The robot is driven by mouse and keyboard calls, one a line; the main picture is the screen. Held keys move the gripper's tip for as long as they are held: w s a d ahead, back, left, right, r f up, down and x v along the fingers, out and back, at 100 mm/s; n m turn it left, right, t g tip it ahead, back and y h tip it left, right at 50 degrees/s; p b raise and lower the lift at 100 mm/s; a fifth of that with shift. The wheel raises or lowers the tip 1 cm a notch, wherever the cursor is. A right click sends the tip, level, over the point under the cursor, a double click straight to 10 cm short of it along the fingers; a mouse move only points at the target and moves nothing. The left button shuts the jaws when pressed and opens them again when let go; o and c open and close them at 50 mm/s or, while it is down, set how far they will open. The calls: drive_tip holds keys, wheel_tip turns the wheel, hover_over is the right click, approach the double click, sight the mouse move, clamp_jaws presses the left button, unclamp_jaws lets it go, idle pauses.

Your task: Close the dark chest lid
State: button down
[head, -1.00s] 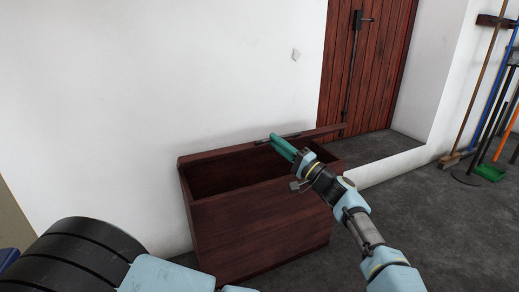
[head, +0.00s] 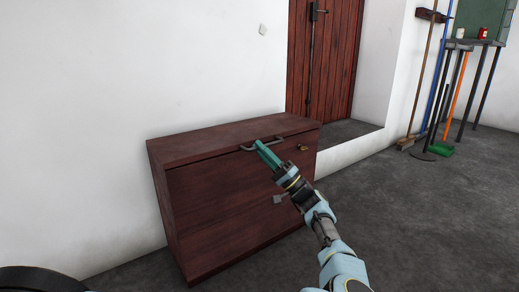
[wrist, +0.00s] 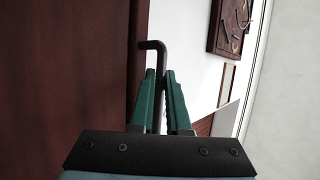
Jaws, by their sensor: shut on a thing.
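The dark red-brown wooden chest (head: 235,200) stands against the white wall in the head view. Its lid (head: 225,138) lies down flat over the box, and the inside is hidden. A dark bar handle (head: 250,149) is fixed at the lid's front edge. My gripper (head: 262,148) has green fingers and is at the handle. In the wrist view my gripper (wrist: 159,75) is shut on the handle (wrist: 154,47), whose bent end sticks out beyond the fingertips. The chest's dark wood (wrist: 65,70) fills the left of that view.
A red plank door (head: 325,60) is behind. Brooms (head: 425,70) and a green dustpan (head: 440,150) stand at the right by a table (head: 472,42). The grey floor (head: 400,220) right of the chest is clear.

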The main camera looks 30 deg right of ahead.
drive_tip(key=shift+w+a+f+b, duration=0.15)
drive_tip(key=shift+w+f+b, duration=0.1)
drive_tip(key=shift+f, duration=0.35)
drive_tip(key=shift+w+a+f+b, duration=0.15)
drive_tip(key=shift+f+b, duration=0.1)
drive_tip(key=shift+f, duration=0.65)
drive_tip(key=shift+s+d+f, duration=0.1)
drive_tip(key=c, duration=1.2)
unclamp_jaws()
drive_tip(key=shift+f, duration=0.1)
drive_tip(key=shift+o, duration=0.2)
drive_tip(key=p+v, duration=0.1)
drive_tip(key=v, duration=0.9)
drive_tip(key=shift+s+d+p, duration=0.3)
drive_tip(key=shift+s+d, duration=0.05)
drive_tip(key=shift+s, duration=0.1)
